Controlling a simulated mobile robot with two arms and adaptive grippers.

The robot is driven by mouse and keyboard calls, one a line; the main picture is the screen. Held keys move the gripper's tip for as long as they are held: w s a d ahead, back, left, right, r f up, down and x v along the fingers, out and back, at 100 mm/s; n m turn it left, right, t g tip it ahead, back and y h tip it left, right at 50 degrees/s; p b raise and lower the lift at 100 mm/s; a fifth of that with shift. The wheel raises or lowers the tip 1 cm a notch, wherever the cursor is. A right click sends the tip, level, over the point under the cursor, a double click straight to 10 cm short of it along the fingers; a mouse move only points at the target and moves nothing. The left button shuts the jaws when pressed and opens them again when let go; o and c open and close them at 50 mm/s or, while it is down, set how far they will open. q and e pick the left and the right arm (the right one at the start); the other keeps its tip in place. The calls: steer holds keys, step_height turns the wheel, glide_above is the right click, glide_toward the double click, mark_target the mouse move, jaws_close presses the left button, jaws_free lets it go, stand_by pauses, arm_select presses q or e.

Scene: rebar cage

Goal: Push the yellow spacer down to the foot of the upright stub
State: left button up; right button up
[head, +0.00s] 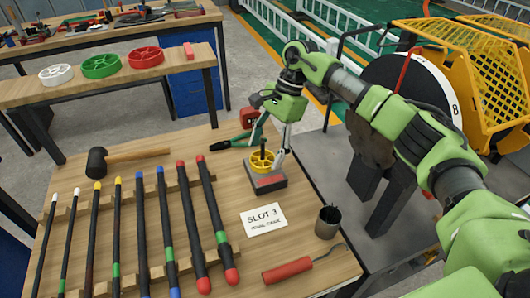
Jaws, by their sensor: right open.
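The yellow spacer (259,165), a spoked ring, is around the dark upright stub (263,148) on a small dark block (266,182) with a reddish label. The spacer sits low, close to the block's top; whether it touches the block I cannot tell. The stub's top shows above the spacer. My right gripper (281,146) is above and just right of the spacer, fingers pointing down and open. One finger reaches down beside the spacer's right rim; contact is unclear. My left gripper is not in view.
Green-handled pliers (236,141) lie behind the block. A "SLOT 3" card (264,219), a dark cup (327,222) and a red-handled tool (288,270) are in front. Several colour-tipped bars (132,230) and a mallet (128,156) fill the left.

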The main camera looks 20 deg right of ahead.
steer(key=v, duration=1)
steer(key=shift+r, duration=0.3)
steer(key=shift+d, duration=0.1)
